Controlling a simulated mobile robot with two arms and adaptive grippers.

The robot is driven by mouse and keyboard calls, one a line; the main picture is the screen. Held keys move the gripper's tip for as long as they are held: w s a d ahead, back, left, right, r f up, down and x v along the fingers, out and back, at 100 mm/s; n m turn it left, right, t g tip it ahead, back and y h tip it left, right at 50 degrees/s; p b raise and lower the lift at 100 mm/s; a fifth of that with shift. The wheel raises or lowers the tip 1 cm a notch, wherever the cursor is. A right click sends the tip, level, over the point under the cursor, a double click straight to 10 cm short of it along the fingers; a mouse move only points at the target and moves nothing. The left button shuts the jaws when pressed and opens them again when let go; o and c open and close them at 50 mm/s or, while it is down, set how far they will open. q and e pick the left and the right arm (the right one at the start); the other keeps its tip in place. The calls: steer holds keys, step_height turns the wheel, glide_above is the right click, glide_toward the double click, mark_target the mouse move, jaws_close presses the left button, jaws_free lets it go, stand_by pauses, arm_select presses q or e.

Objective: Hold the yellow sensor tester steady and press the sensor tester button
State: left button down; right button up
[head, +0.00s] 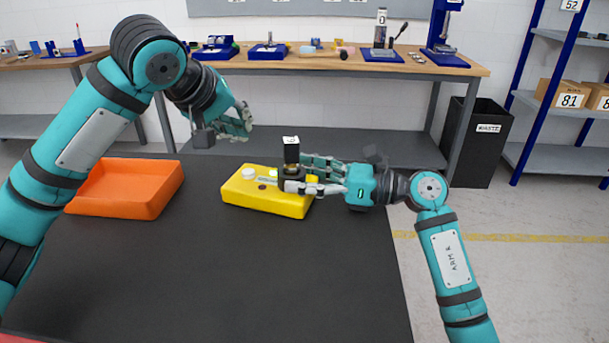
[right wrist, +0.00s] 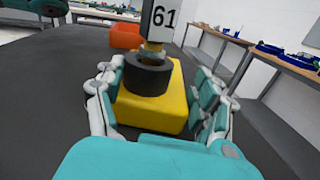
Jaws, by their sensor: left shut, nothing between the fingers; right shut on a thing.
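The yellow sensor tester (head: 265,203) lies on the dark table, with a white round button (head: 248,172) on its left end. A black sensor (head: 291,151) with a white label stands upright at its right end; in the right wrist view the label reads 61 (right wrist: 164,18) above a thick black ring (right wrist: 149,77). My right gripper (head: 293,178) is shut on the tester at its right end, fingers on either side of the ring; exact contact is hard to see. My left gripper (head: 245,119) is shut and empty, raised above and behind the tester, apart from the button.
An orange tray (head: 125,205) sits left of the tester, behind my left arm. The table front is clear. A wooden workbench (head: 340,66) with blue fixtures stands behind; a black waste bin (head: 478,155) and shelves (head: 560,103) are at right.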

steer(key=shift+f, duration=0.1)
steer(key=o, duration=1.7)
